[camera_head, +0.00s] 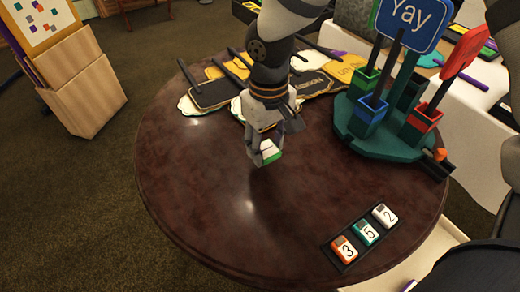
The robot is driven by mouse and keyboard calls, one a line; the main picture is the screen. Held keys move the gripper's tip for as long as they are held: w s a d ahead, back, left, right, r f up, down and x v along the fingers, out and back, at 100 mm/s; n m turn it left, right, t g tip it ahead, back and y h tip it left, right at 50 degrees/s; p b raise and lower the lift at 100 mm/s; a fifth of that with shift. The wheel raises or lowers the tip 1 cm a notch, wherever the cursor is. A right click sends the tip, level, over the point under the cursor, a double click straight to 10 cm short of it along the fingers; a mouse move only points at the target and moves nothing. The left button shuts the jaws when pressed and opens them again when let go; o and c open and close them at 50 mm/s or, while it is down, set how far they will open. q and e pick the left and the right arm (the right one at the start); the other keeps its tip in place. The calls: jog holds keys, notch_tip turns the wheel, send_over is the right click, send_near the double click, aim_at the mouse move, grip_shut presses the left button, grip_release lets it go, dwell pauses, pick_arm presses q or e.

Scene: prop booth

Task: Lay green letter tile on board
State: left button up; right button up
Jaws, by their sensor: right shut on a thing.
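My right gripper (264,142) comes down from the top of the picture and is shut on a small white and green tile (270,153). It holds the tile tilted above the middle of the round table. No letter on the tile can be made out. A narrow black tray (347,269) lies on the table at the lower right. I cannot tell which thing is the board. My left gripper is not in view.
Signs and flat props (215,94) lie along the back of the dark round table (220,205). A green holder (365,138) with upright signs, one a blue "Yay" sign (409,20), stands at the right. The table's front left is clear.

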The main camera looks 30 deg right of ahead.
aim_at(263, 147)
jog(key=f, duration=0.2)
jog(key=w+f, duration=0.1)
jog(key=f, duration=0.1)
jog(key=shift+a+b, duration=0.15)
jog(key=shift+b, duration=0.2)
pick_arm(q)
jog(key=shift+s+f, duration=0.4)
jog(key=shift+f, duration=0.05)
pick_arm(e)
jog(key=shift+r, duration=0.15)
jog(key=o, duration=0.9)
jog(key=shift+f, duration=0.2)
jog(key=shift+o, duration=0.2)
